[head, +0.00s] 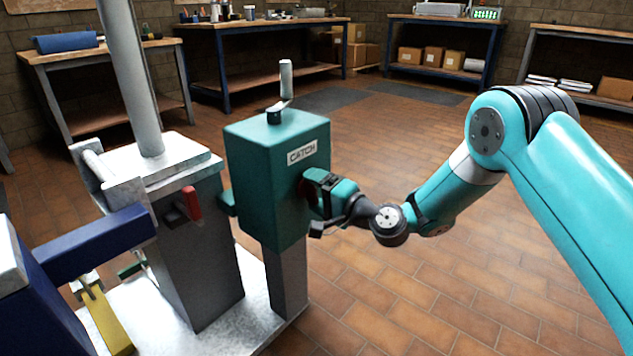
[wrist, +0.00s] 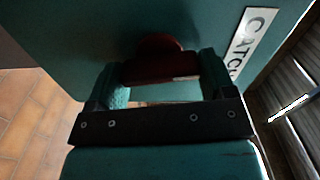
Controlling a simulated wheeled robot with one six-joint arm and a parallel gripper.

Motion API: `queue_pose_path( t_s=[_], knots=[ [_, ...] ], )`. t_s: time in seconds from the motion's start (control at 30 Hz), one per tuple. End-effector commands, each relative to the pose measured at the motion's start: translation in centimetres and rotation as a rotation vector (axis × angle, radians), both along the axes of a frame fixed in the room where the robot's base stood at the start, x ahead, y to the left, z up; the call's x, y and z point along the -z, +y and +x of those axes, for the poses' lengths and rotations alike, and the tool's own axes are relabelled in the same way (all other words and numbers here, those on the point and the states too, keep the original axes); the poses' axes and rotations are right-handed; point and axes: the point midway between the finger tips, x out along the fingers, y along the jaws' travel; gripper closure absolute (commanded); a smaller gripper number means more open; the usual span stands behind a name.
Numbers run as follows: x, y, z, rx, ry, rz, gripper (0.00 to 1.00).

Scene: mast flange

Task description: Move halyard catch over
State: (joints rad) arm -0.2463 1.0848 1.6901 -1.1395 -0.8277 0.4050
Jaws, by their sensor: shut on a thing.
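The halyard catch is a green box (head: 262,190) labelled CATCH, standing on a grey post (head: 287,280). A grey upright handle (head: 286,80) rises from its top. A dark red knob (head: 307,188) sticks out of its right face. My gripper (head: 318,190) is at that face, shut on the red knob. In the wrist view, the red knob (wrist: 158,60) sits between my two green fingers, against the green face with the CATCH label (wrist: 247,40) to the right. The knob's far side is hidden.
Left of the catch stands a grey pedestal (head: 195,250) with a mast (head: 130,80) and a red lever (head: 192,203). A blue arm (head: 95,238) and a yellow piece (head: 103,315) are at the lower left. Benches line the walls. The tiled floor (head: 420,290) on the right is clear beyond my arm.

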Motion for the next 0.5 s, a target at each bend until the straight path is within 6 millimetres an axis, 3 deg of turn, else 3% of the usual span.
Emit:
queue_pose_path(
  t_s=[0.5],
  knots=[
    [0.05, -0.02, 0.03, 0.0, 0.132, 0.103, 0.47]
  ],
)
